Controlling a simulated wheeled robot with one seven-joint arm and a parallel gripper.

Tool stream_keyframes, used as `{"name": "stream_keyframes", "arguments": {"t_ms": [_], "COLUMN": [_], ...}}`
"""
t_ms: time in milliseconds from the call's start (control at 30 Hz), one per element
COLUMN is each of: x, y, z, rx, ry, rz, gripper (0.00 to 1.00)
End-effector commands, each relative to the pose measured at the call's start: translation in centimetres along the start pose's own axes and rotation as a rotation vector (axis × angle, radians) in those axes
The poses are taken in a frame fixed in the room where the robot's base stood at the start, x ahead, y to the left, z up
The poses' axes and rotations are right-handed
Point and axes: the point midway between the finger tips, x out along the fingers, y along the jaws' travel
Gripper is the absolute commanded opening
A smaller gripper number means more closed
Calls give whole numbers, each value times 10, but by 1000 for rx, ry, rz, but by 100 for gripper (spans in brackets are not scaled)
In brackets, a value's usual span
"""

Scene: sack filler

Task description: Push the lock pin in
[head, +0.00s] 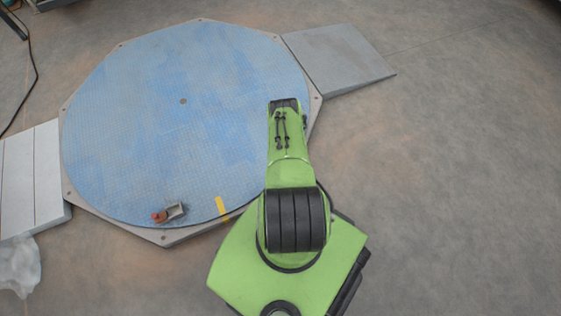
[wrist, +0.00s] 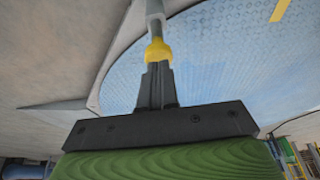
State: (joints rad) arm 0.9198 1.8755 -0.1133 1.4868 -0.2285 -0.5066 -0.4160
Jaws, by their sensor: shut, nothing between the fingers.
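The likely lock pin is a small orange-red knob (head: 160,216) beside a grey bracket (head: 177,211) on the near rim of a blue round turntable (head: 130,100) in the head view. I cannot tell how far in it sits. My gripper (wrist: 157,65) shows in the wrist view with its dark fingers shut together. A yellow piece (wrist: 158,50) and a pale grey rod-like shape (wrist: 155,15) line up beyond the fingers; I cannot tell whether they touch. In the head view my green arm hides the gripper.
A yellow stripe (head: 221,208) marks the turntable near the knob. A grey ramp (head: 338,58) lies at the upper right, and a pale panel (head: 32,180) at the left with clear plastic (head: 18,265) below it. The floor at the right (head: 460,180) is clear.

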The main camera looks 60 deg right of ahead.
Motion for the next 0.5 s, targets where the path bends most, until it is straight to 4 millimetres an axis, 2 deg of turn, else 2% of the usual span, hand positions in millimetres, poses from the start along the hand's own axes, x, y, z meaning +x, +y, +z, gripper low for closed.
{"name": "stream_keyframes", "arguments": {"t_ms": [100,400,500], "x": [10,9,15], "y": [0,0,0], "z": [3,2,4], "rx": [0,0,-1], "ry": [-1,0,0], "rz": [-1,-1,-1], "gripper": [0,0,0]}}
